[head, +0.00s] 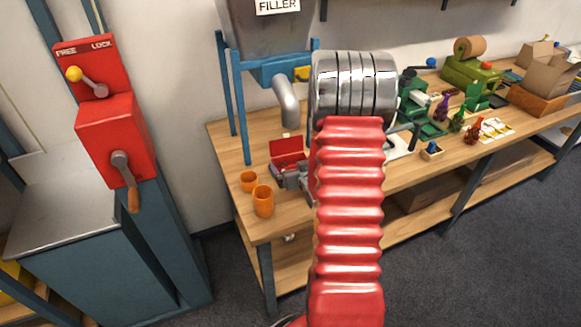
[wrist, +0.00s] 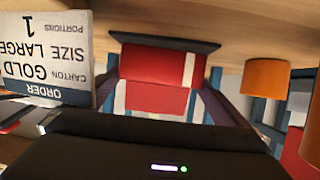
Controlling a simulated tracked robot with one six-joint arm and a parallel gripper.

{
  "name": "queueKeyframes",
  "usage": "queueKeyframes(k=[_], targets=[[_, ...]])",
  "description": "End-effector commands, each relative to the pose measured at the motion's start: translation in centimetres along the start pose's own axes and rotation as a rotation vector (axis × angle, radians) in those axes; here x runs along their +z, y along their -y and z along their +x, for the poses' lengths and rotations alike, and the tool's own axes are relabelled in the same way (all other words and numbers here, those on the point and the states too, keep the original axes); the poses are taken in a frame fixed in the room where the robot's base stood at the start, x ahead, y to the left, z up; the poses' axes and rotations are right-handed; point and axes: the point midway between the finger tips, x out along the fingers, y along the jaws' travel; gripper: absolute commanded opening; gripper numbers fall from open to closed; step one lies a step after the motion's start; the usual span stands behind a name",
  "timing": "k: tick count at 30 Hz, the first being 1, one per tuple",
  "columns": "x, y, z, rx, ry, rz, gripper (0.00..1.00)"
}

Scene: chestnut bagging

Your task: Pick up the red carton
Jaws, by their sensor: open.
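The red carton (head: 286,147) is near the left end of the wooden bench, below the filler spout. In the wrist view the red carton (wrist: 150,68) is in the middle, with a pale stripe on its right part. My gripper (head: 291,179) is just in front of it, partly hidden by my red arm. In the wrist view my gripper (wrist: 165,88) is open, with dark fingers to the left and right of the carton. I cannot tell whether either finger touches it.
Two orange cups (head: 263,201) stand left of my gripper, near the bench edge. An order card (wrist: 50,50) reading gold, large, 1 portion is close on the left in the wrist view. The filler spout (head: 287,102) hangs above. A red lever box (head: 112,135) stands left.

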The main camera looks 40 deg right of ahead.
Motion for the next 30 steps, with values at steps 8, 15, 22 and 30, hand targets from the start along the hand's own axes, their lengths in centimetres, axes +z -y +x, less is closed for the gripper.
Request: queueKeyframes(k=[8, 15, 22, 30], targets=[[0.0, 0.08, 0.0, -0.001, 0.0, 0.0, 0.96], [0.0, 0.13, 0.01, -0.002, 0.0, -0.001, 0.79], [-0.05, 0.16, 0.02, -0.002, -0.001, -0.001, 0.67], [-0.26, 0.2, -0.05, -0.003, -0.001, -0.001, 0.67]])
